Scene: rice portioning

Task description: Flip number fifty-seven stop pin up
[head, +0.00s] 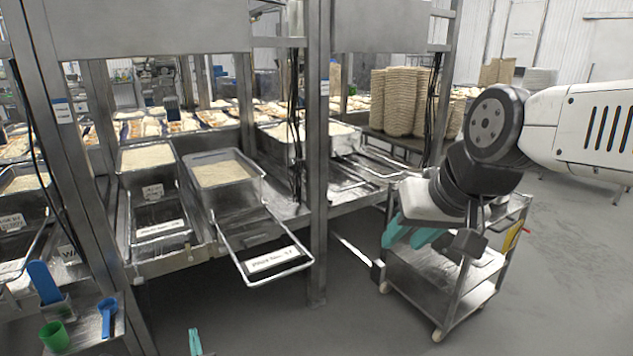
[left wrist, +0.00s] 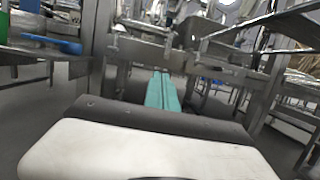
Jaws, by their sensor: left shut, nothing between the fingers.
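My left gripper (head: 195,343) shows in the head view only as teal fingertips at the bottom edge, low in front of the rack. In the left wrist view its teal fingers (left wrist: 162,92) are together and empty, pointing at a metal rail (left wrist: 150,48) of the rack. The fingers appear apart from the rail. I cannot make out a stop pin or the number fifty-seven in either view. A labelled metal frame (head: 303,262) sticks out from the rack, its label too small to read. My right gripper (head: 412,238) has teal fingers spread apart, over the cart.
The rack post (head: 317,200) stands beside the frame. Rice bins (head: 222,172) sit on the rack. A metal cart (head: 445,280) is at the right. A green cup (head: 54,336) and blue scoop (head: 106,315) are at the lower left. The floor between is clear.

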